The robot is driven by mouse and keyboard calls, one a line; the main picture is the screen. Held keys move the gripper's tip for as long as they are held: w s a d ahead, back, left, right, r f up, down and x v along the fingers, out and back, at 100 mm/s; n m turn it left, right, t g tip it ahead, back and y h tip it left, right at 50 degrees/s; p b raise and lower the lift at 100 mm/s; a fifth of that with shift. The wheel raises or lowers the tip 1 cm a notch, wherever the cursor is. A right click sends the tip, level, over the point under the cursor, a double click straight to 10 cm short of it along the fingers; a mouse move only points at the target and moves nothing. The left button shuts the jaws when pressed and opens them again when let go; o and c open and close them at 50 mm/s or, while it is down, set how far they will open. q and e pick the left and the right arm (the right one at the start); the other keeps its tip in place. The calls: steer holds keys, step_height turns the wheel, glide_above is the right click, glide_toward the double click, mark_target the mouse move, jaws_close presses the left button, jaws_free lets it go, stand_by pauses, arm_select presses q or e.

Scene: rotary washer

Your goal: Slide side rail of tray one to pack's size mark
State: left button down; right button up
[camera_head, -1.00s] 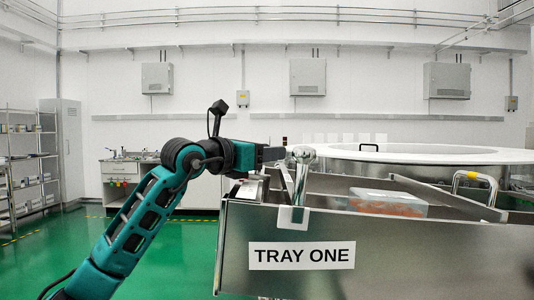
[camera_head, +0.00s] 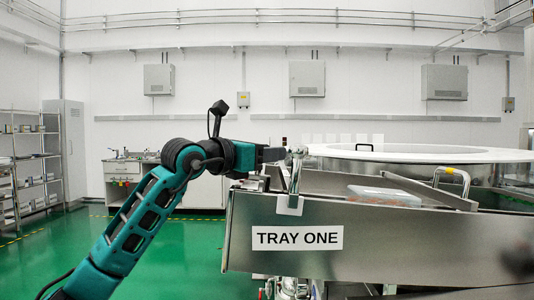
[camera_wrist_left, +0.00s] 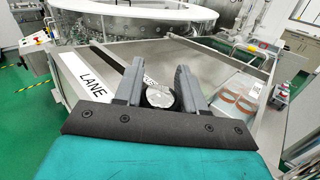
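Tray one (camera_head: 375,250), a steel tray with a "TRAY ONE" label on its front wall, fills the right half of the head view. An upright metal post (camera_head: 296,180) stands at its front left, over a white clip on the wall. My left gripper (camera_head: 285,154) is at the post's top. In the left wrist view its two fingers (camera_wrist_left: 160,78) flank the post's round metal top (camera_wrist_left: 160,97). A clear pack with red contents (camera_head: 384,196) lies in the tray; it also shows in the left wrist view (camera_wrist_left: 238,92). I cannot make out a size mark. My right gripper is out of view.
A large round white-rimmed washer (camera_head: 425,153) stands behind the tray. A metal handle with a yellow band (camera_head: 451,174) rises at the tray's right. Shelves (camera_head: 30,165) and a bench (camera_head: 125,175) stand at the left.

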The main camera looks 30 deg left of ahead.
arm_select(q)
steer(key=c, duration=0.8)
jaws_free()
steer(key=shift+c, duration=0.2)
steer(key=shift+o, duration=0.5)
steer(key=b+v, duration=0.3)
steer(key=v, duration=1)
steer(key=shift+b, duration=0.4)
steer(key=shift+w, duration=0.1)
